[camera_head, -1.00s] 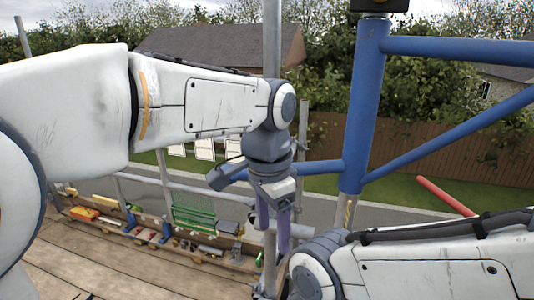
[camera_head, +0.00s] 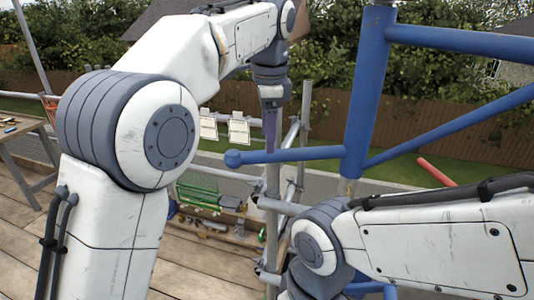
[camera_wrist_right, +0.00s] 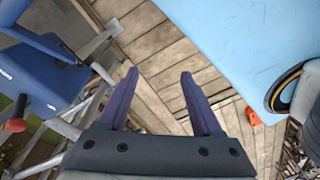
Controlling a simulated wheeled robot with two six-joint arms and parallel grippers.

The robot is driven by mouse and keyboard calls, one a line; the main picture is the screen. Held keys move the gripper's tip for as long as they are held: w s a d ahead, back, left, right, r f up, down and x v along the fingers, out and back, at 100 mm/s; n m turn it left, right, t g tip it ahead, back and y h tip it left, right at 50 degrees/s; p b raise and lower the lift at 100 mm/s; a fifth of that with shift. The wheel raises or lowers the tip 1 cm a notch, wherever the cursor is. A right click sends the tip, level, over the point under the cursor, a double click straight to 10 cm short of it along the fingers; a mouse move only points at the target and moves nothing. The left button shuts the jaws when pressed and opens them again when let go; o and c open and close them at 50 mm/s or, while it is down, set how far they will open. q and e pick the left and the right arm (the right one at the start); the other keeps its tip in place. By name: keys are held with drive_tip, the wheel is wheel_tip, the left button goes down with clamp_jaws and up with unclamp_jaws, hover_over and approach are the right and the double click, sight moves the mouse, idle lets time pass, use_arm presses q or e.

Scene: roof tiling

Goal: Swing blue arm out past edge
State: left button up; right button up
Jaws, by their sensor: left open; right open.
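The blue arm is a hoist with a thick upright post (camera_head: 366,95) and beams running to the right in the head view. A short blue bar with a round end (camera_head: 285,156) sticks out left from the post. My left gripper (camera_head: 270,148) points down by this bar, its purple fingers overlapping in view; I cannot tell whether they touch it. It holds nothing that I can see. My right gripper (camera_wrist_right: 160,85) is open and empty over the planks in the right wrist view. Its fingers are hidden in the head view.
Scaffold tubes (camera_head: 305,130) stand beside the bar. A plank deck (camera_head: 205,262) lies below, with a green crate (camera_head: 198,190) and tools at its edge. A red bar (camera_head: 436,172) shows at right. A blue part with a red knob (camera_wrist_right: 15,125) is left in the wrist view.

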use_arm(q)
drive_tip(key=shift+w+f, duration=0.2)
drive_tip(key=shift+f, duration=1.05)
drive_tip(key=shift+w+f, duration=0.2)
drive_tip(key=shift+f, duration=1.05)
clamp_jaws()
